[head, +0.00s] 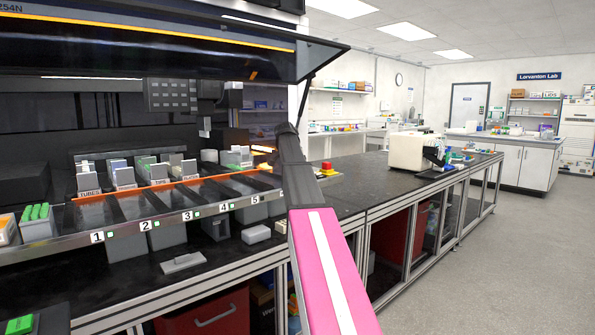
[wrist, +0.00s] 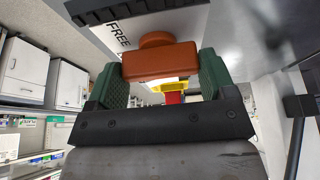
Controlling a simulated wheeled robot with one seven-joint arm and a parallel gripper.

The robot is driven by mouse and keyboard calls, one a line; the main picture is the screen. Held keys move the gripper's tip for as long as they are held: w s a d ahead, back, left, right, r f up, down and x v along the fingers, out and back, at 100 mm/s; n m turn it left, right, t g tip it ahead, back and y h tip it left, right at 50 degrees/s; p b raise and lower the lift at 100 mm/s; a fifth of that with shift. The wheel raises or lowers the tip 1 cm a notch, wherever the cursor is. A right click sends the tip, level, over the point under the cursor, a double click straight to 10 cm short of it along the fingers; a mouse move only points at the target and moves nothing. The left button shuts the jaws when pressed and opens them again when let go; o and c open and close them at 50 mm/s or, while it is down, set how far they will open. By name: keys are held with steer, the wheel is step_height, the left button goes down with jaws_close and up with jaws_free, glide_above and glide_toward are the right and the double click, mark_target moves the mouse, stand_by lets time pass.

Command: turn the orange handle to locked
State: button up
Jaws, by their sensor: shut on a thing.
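The orange handle (wrist: 162,64) shows close up in the wrist view, a block with a round hub above it. My gripper (wrist: 160,72) has one dark green finger on each side of the handle and is shut on it. The handle sits against a light panel, beside the printed word "FREE" (wrist: 118,35). No other position label is readable there. In the head view my own arm reaches towards the machine, and I cannot make out the handle or the fingers.
The machine's deck (head: 150,215) has numbered lanes, with racks at their far end. Its dark hood (head: 180,45) is raised above. A red and yellow button (head: 327,169) stands on the black bench (head: 350,195) to the right. A white device (head: 407,151) stands further along. Floor at right is clear.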

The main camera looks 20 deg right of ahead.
stand_by(0.4)
steer(key=o, duration=0.9)
steer(key=v, duration=1.1)
steer(key=shift+w, duration=0.1)
steer(key=shift+f, duration=0.1)
